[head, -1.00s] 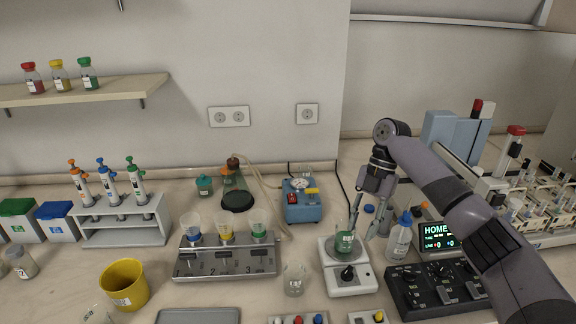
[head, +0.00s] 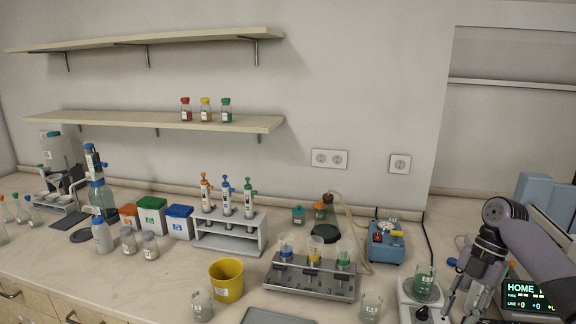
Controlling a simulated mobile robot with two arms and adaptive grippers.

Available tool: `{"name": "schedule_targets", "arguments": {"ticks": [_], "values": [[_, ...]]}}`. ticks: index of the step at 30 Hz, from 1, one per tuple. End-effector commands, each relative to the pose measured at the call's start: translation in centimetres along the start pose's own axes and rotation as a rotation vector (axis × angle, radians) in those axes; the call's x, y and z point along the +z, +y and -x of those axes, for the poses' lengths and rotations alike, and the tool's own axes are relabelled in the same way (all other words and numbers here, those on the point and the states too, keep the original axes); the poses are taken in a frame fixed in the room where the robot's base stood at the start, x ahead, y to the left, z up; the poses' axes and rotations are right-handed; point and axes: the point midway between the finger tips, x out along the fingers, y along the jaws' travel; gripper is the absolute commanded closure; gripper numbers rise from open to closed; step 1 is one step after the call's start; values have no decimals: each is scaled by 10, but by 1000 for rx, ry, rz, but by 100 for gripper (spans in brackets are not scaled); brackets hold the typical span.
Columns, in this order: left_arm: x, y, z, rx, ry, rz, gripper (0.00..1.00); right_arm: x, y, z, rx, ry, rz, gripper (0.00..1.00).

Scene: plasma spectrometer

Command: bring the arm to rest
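My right arm comes in from the right edge, and its gripper (head: 467,300) hangs pointing down beside the hotplate stirrer (head: 408,306). Its fingers look spread apart, with nothing seen between them. A beaker of green liquid (head: 424,284) stands upright on the stirrer, just left of the fingers. The fingertips are close to the lower edge of the picture. My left gripper is not in view.
A rack with several filter cups (head: 310,280), a yellow bucket (head: 227,281) and a blue pump (head: 385,243) stand left of my arm. A display reading HOME (head: 524,296) is on the right. The pipette stand (head: 229,236) is farther left. Open wall lies above the counter.

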Motion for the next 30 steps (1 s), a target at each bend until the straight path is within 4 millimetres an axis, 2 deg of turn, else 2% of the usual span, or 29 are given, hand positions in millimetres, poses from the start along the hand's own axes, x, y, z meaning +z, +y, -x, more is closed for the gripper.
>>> {"name": "schedule_targets", "arguments": {"ticks": [1, 3, 8, 14, 20, 22, 27, 30], "values": [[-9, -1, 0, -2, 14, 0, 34, -1, 1, -6, -6, -2, -4, 68], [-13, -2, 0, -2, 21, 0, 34, -3, 3, -17, -17, -13, -20, 68], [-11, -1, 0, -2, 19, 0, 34, -7, 6, -44, -40, -39, -63, 68], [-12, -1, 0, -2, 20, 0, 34, -17, 9, -89, -63, -81, -134, 68], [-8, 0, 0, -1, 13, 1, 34, -35, 9, -148, -64, -135, -239, 68], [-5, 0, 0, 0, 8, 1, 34, -46, 8, -175, -53, -155, -289, 68], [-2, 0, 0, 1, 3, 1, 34, -85, -3, -244, 25, -192, -474, 68], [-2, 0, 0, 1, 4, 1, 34, -111, -14, -276, 100, -195, -620, 68]]}}
